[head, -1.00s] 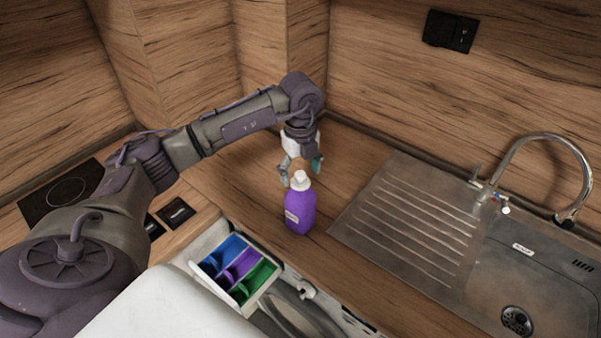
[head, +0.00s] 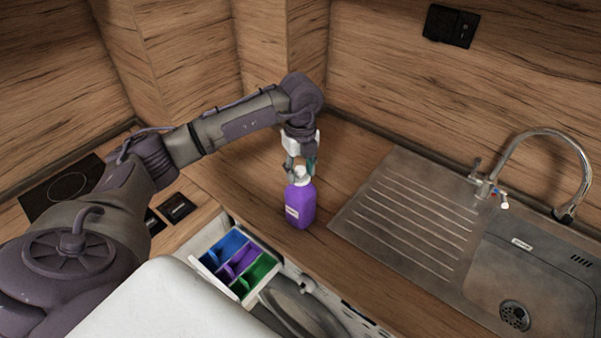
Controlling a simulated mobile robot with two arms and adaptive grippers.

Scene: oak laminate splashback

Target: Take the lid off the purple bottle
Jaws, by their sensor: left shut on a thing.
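The purple bottle (head: 301,207) stands upright on the wooden counter, left of the sink's drainer, with a small pale label on its front. Its white lid (head: 301,174) is on top of it. My left gripper (head: 301,172) points down from above and is shut on the lid, with a finger on each side. The fingers partly hide the lid. My right gripper is not in view.
An open drawer (head: 222,243) with blue, purple and green compartments sticks out below the counter at the front. A steel sink with drainer (head: 400,212) and a tap (head: 545,135) lie to the right. A dark hob (head: 62,188) is at the left.

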